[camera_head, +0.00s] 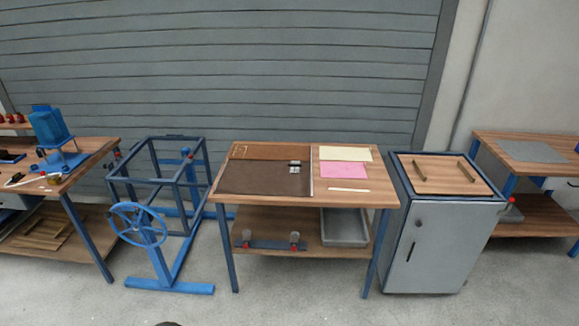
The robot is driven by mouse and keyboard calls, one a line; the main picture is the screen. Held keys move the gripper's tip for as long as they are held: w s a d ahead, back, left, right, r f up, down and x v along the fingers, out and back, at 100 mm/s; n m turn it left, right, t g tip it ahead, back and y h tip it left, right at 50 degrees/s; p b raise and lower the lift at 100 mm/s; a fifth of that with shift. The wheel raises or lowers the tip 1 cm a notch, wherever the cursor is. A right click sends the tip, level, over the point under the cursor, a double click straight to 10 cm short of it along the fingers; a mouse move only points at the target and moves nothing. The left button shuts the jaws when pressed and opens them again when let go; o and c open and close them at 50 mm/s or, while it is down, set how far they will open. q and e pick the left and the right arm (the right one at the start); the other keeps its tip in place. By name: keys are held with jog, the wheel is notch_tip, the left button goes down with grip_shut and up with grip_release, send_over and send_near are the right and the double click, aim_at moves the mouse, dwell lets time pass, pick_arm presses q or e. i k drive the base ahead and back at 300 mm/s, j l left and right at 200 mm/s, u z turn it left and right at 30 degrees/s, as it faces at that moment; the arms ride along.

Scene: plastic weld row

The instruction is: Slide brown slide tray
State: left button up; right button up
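A flat dark brown panel (258,179), which looks like the brown slide tray, lies on the left half of the middle wooden table (350,198). A lighter brown strip (270,152) shows behind it. A small grey metal piece (295,166) sits at the panel's right side, next to a thin pale rail (312,170).
Yellow (345,153) and pink (344,170) sheets lie right of the rail. A grey bin (345,228) is on the lower shelf. A blue frame with a handwheel (138,224) stands left, a grey cabinet (440,240) right. Floor in front is clear.

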aim_at(297, 154)
jog(key=i+j+z, duration=0.35)
jog(key=i, duration=0.55)
jog(key=i+j+z, duration=0.35)
jog(key=i, duration=0.5)
jog(key=i+j+z, duration=0.35)
jog(key=i+j, duration=0.4)
